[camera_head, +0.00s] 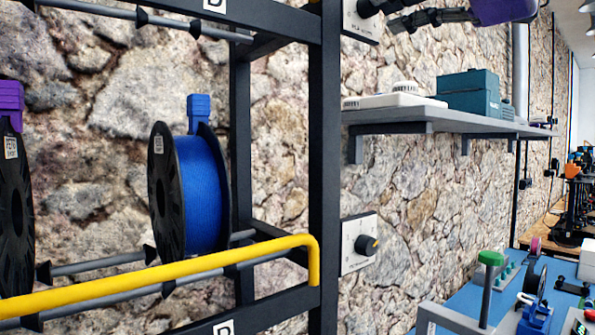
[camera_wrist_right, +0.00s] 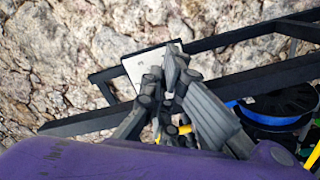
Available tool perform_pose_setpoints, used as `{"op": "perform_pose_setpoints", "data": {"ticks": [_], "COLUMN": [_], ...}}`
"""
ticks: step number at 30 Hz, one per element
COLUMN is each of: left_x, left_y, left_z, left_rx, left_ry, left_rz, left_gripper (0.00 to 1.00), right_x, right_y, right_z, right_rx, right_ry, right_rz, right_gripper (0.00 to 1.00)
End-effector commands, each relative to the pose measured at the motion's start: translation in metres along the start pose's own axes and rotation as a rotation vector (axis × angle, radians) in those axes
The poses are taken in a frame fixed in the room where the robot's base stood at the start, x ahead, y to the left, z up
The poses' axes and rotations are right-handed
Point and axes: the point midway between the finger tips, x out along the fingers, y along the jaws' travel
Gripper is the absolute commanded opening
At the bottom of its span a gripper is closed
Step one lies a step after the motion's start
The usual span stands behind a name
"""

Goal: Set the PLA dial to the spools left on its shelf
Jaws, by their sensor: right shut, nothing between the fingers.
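An upper white dial plate (camera_head: 358,26) is mounted right of the black rack post, cut by the top edge. Its black knob (camera_head: 368,7) shows partly; its small lettering and setting are unreadable. My right gripper (camera_head: 397,24) is shut and empty close beside this knob; I cannot tell whether they touch. In the wrist view the right gripper (camera_wrist_right: 170,75) is in front of a white plate (camera_wrist_right: 148,66) and hides its knob. A lower dial plate (camera_head: 350,243) has a black knob (camera_head: 366,245) with a yellow mark. My left gripper is not in view.
The black rack (camera_head: 324,130) holds a blue spool (camera_head: 205,195) and a dark spool (camera_head: 15,215) with a PETG-like label behind a yellow bar (camera_head: 170,273). A wall shelf (camera_head: 445,120) carries a teal box (camera_head: 468,93). A blue workbench (camera_head: 510,300) stands lower right.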

Motion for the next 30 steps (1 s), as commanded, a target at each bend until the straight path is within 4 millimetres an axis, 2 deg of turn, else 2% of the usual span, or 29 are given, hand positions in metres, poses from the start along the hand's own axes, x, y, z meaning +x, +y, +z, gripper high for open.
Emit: {"op": "perform_pose_setpoints", "data": {"ticks": [16,24,30], "left_x": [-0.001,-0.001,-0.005], "left_y": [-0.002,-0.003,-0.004], "left_z": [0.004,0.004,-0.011], "left_rx": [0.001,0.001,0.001], "left_ry": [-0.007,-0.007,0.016], "left_rz": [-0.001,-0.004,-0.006], "left_gripper": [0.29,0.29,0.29], "right_x": [0.002,0.003,-0.012], "right_y": [-0.006,-0.006,-0.001], "right_z": [0.002,0.011,0.008], "right_rx": [0.0,0.001,-0.001], "right_ry": [-0.002,-0.004,-0.003], "right_rz": [-0.013,-0.013,-0.007], "right_gripper": [0.0,0.0,0.0]}}
